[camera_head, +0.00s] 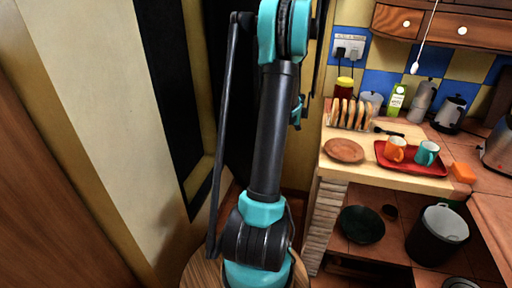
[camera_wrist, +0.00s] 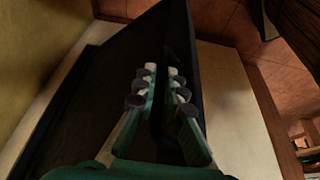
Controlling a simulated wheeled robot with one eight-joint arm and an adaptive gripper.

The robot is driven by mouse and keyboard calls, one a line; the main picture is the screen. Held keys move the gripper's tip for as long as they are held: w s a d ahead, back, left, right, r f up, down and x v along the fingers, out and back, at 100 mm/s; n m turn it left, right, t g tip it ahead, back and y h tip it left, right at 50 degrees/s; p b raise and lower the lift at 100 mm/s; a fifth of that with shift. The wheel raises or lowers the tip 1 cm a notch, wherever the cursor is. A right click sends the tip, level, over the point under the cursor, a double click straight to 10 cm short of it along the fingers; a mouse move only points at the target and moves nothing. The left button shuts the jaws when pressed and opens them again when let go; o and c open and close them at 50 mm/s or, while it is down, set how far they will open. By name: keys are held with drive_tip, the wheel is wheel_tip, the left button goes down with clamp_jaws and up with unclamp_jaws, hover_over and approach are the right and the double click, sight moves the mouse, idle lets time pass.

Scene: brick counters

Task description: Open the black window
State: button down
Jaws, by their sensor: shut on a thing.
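The black window shows in the head view as a tall dark panel (camera_head: 168,85) in the left wall, with more dark surface behind my arm. In the wrist view a large black panel (camera_wrist: 115,65) fills the middle and stands at an angle to the pale wall. My gripper (camera_wrist: 160,85) has its two teal-sided fingers with dark pads close together on the window, with a thin dark part between them. Exactly which part they grip is hard to see. In the head view my arm hides much of the window, and the fingers cannot be made out clearly.
A brick counter (camera_head: 335,215) stands on the right, with a red tray (camera_head: 435,168) of mugs, a toast rack (camera_head: 350,115) and a brown plate (camera_head: 344,151). A dark bin (camera_head: 438,235) sits below. A wooden panel (camera_head: 45,190) is at far left.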

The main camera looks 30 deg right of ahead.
drive_tip(key=shift+w+d, duration=0.15)
drive_tip(key=shift+d, duration=1.25)
drive_tip(key=c, duration=1.6)
unclamp_jaws()
drive_tip(key=v, duration=1.2)
